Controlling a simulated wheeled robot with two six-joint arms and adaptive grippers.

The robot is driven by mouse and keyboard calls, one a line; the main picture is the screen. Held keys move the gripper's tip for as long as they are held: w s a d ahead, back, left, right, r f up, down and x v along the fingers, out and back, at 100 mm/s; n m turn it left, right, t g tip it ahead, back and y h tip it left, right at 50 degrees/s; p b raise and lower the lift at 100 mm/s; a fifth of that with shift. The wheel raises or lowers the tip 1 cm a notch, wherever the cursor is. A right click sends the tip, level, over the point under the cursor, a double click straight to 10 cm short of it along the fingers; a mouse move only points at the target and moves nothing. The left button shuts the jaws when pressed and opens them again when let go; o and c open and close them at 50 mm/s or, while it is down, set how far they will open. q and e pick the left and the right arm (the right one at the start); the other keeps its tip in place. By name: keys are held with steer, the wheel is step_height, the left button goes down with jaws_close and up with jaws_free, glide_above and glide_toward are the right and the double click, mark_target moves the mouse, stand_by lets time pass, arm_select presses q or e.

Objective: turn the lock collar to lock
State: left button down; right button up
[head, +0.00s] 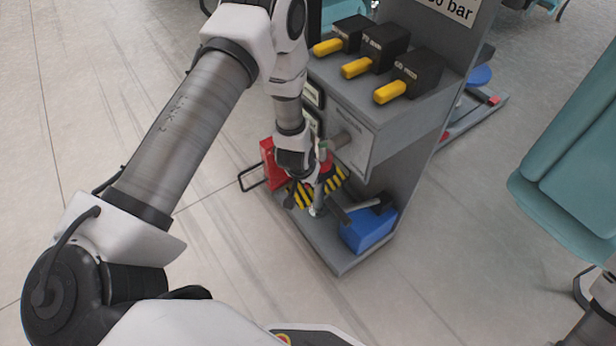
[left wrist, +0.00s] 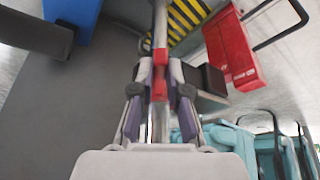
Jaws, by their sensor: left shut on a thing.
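The lock collar (left wrist: 160,84) looks like a red sleeve on a thin silver rod (left wrist: 159,30) in the left wrist view. My left gripper (left wrist: 160,78) is shut on the red collar, with one finger on each side of it. In the head view my left gripper (head: 318,188) is low in front of the grey stand (head: 350,262). The arm and wrist hide much of the collar and rod there. The collar's lock marks cannot be made out. My right gripper is not in view.
A blue box (head: 368,232) with dark bars sits on the stand's base, and it also shows in the left wrist view (left wrist: 72,12). A red box (left wrist: 230,48) and a yellow-black striped block (left wrist: 186,14) are close by. Yellow-handled levers (head: 358,67) are above. Floor at left is clear.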

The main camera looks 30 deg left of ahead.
arm_select(q)
steer(key=c, duration=1.2)
jaws_free()
steer(key=shift+o, duration=0.2)
